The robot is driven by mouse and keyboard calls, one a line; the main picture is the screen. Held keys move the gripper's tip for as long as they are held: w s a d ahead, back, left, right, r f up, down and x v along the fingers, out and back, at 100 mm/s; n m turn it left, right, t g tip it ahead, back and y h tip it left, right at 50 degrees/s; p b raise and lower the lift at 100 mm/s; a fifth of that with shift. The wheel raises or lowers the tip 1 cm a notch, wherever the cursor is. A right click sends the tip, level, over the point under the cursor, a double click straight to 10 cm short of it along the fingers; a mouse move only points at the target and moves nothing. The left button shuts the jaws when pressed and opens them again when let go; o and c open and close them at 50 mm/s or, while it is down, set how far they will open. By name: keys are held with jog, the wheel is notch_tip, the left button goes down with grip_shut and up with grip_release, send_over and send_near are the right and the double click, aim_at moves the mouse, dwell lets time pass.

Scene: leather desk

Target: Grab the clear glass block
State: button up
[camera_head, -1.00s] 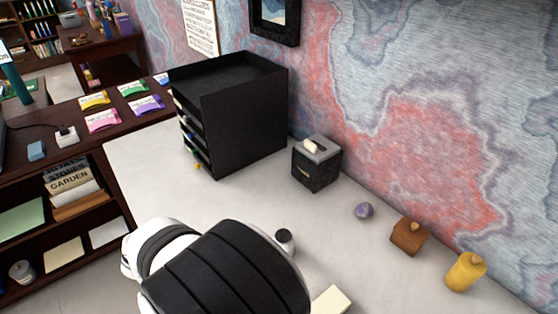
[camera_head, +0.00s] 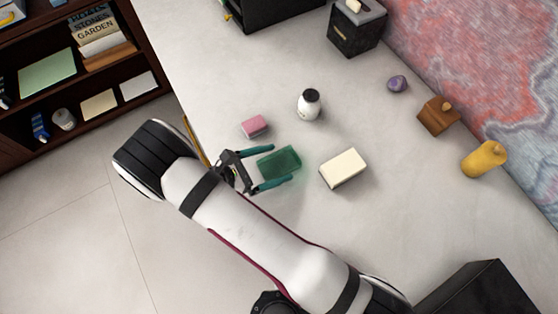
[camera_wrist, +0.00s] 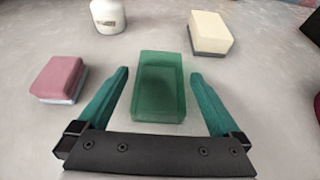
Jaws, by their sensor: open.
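A green translucent glass block (camera_head: 279,163) lies on the pale desk top near its left edge. In the wrist view the glass block (camera_wrist: 158,88) sits upright in the picture, centred between the two teal fingers, with a gap on each side. My gripper (camera_head: 282,165) is open, its fingers on either side of the block and apart from it. It also shows in the wrist view (camera_wrist: 160,85), low at the desk. No other clear block shows.
A pink block (camera_head: 255,126) lies just left of the glass block. A white jar (camera_head: 308,105) stands behind it. A cream block (camera_head: 343,168) lies to the right. A purple stone (camera_head: 397,83), wooden box (camera_head: 438,115) and yellow bottle (camera_head: 484,159) stand near the wall.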

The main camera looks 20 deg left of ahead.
jog(key=shift+x, duration=0.9)
grip_shut()
